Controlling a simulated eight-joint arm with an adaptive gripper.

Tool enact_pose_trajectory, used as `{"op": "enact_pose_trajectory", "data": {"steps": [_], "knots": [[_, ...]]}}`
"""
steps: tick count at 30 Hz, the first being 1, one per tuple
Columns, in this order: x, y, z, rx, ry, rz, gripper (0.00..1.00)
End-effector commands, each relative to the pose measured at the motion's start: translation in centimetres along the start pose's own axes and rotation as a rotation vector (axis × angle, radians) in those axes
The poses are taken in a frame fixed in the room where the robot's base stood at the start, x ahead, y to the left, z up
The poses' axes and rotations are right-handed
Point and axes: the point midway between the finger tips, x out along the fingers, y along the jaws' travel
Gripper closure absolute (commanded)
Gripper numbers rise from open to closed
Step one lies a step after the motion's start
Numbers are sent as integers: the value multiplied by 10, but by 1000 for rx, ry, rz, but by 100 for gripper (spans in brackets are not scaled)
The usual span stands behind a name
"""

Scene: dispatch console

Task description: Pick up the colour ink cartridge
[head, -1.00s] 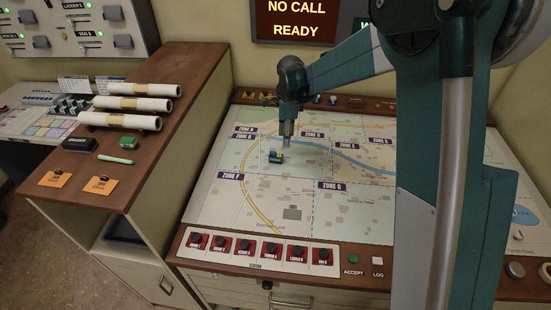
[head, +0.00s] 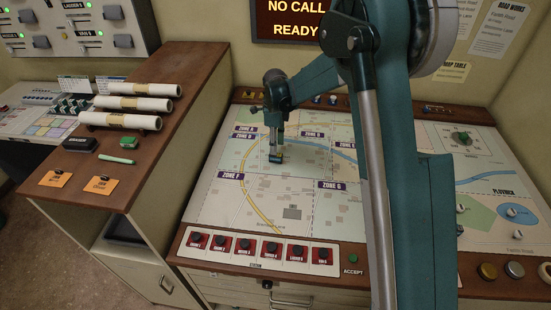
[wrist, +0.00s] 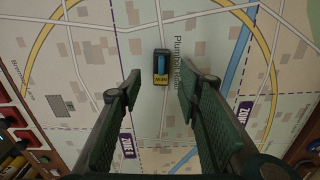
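The colour ink cartridge is a small dark block with a blue stripe and a yellow label. It lies on the map table in the head view (head: 276,158) and also shows in the wrist view (wrist: 161,68). My gripper (head: 277,148) is just above it in the head view, pointing down. Nothing is held, and no finger visibly touches the cartridge.
The map table (head: 215,205) is flat and clear around the cartridge. A row of red switches (head: 262,249) lines its front edge. A wooden cabinet (head: 150,185) at left carries paper rolls (head: 120,121), a green stamp pad (head: 127,140) and orange cards (head: 101,185).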

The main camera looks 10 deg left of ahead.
Motion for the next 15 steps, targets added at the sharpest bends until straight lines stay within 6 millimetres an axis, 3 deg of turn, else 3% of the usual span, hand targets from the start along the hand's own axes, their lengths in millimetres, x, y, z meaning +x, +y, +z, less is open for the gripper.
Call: {"op": "enact_pose_trajectory", "data": {"steps": [7, 15], "knots": [[19, 0, 0, 0, 0, 0, 66], [23, 0, 0, 0, 0, 0, 66]]}}
